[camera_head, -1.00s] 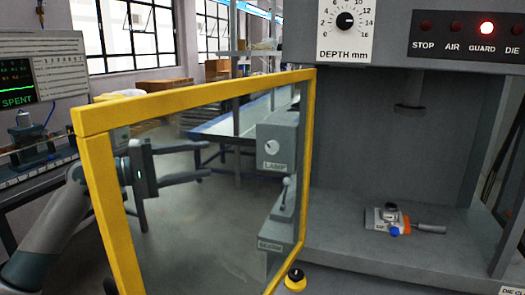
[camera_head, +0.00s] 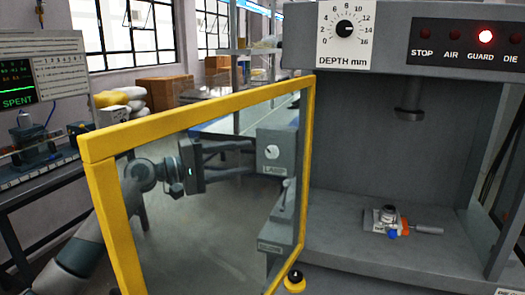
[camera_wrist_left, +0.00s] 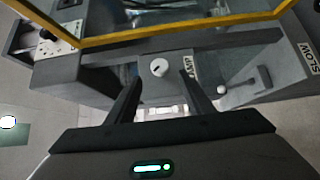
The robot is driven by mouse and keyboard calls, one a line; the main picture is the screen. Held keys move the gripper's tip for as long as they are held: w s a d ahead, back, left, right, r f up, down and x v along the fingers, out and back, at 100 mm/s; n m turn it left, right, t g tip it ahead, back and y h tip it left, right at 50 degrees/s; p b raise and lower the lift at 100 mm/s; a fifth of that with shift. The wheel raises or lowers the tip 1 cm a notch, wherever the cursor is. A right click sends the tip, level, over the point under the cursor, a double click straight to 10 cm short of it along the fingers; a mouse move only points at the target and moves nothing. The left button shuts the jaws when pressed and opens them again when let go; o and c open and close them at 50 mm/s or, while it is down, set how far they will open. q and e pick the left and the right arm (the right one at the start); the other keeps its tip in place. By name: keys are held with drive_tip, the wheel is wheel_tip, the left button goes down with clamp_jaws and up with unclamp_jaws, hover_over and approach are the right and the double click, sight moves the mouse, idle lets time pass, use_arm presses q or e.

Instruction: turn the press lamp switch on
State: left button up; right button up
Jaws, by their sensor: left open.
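The press lamp switch (camera_head: 271,152) is a round white knob on a grey box above a LAMP label (camera_head: 275,169), seen through the yellow-framed clear guard. In the left wrist view the lamp knob (camera_wrist_left: 159,67) lies ahead, between and just beyond my fingertips. My left gripper (camera_head: 240,151) is open, its two fingers pointing right at the knob's box, with a small gap that I cannot measure. In the left wrist view my left gripper (camera_wrist_left: 158,80) has its fingers apart and nothing between them. My right gripper is not in view.
The yellow guard frame (camera_head: 200,116) stands open in front of my left arm. Below the lamp box is a lever (camera_head: 284,198). A depth dial (camera_head: 344,30) and a lit GUARD light (camera_head: 485,36) are on the press. A small fixture (camera_head: 386,219) sits on the press bed.

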use_arm(q)
drive_tip(key=p+x, duration=0.1)
drive_tip(key=x, duration=0.5)
drive_tip(key=shift+d, duration=0.35)
drive_tip(key=shift+w, duration=0.1)
drive_tip(key=c, duration=1)
